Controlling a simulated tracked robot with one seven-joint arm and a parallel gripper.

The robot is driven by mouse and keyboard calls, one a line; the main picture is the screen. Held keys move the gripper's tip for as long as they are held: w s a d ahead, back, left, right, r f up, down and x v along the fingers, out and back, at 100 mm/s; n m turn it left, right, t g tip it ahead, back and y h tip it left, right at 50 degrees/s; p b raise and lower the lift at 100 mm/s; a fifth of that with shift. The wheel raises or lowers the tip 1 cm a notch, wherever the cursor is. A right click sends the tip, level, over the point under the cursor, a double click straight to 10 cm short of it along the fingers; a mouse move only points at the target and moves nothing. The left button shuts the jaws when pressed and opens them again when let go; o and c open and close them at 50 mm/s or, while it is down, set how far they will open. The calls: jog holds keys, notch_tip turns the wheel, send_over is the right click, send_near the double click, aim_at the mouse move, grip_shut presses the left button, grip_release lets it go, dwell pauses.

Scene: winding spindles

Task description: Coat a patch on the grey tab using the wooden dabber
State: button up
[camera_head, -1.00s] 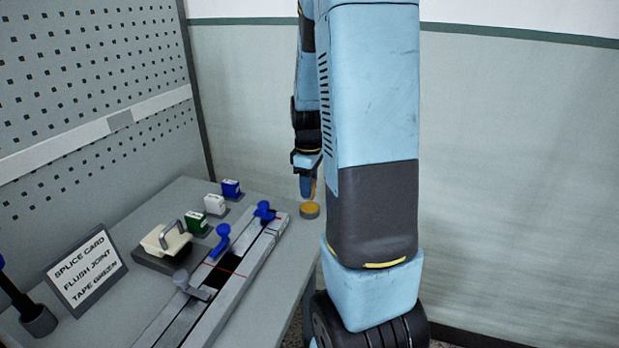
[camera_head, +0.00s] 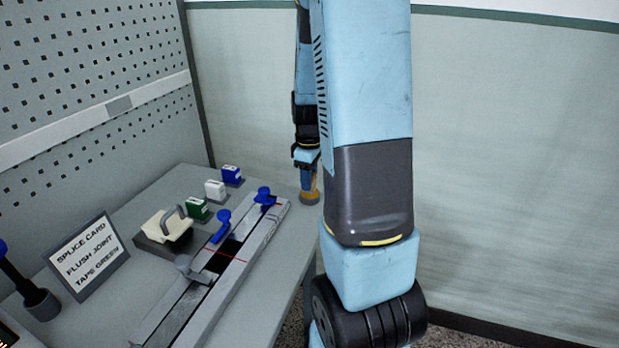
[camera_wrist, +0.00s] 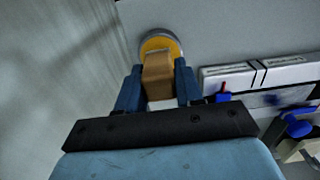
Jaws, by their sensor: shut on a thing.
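My gripper (camera_wrist: 157,88) is shut on the wooden dabber (camera_wrist: 158,72), a light brown block between its two blue fingers. In the head view my gripper (camera_head: 307,174) points down at the far right corner of the table, right over a small round pot (camera_head: 309,198). The wrist view shows the pot (camera_wrist: 152,44) with yellow-orange contents and the dabber's end over it. I cannot tell whether the dabber touches the contents. A grey tab-like piece (camera_head: 190,268) sits at the near part of the metal splice track (camera_head: 225,275), left of my gripper.
Blue clamps (camera_head: 221,226) stand on the track. Blue (camera_head: 232,175), white (camera_head: 214,190) and green (camera_head: 198,209) blocks, a cream handled device (camera_head: 165,232) and a sign (camera_head: 86,256) stand left of it. A perforated panel (camera_head: 90,80) rises behind the table.

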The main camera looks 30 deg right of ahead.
jog(key=shift+f, duration=0.5)
dwell(1.6)
jog(key=shift+r, duration=3.55)
